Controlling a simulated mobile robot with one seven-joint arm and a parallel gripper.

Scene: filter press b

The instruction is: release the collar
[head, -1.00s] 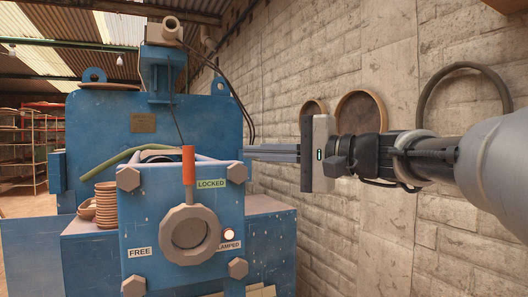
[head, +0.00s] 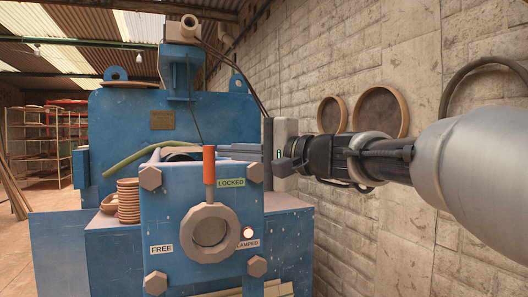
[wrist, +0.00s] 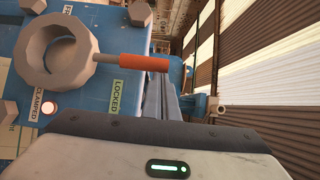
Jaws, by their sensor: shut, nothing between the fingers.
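The collar (head: 209,232) is a faceted grey ring with a round hole on the front of the blue press. Its orange-gripped handle (head: 209,165) stands upright from the top, just left of the LOCKED label (head: 231,183). In the wrist view, the collar (wrist: 57,52) is at upper left and the handle (wrist: 142,63) points right. My gripper (head: 222,150) is shut and empty, fingers pointing left, at about the height of the handle's top and to its right. In the wrist view, my fingers (wrist: 170,85) appear beyond the handle's end; contact is not visible.
A FREE label (head: 161,249) is at lower left, and a lit lamp (head: 248,233) sits by the partly covered CLAMPED label. Large bolts (head: 150,177) stick out at the panel's corners. Stacked brown dishes (head: 129,202) stand left. A brick wall (head: 350,225) runs along the right.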

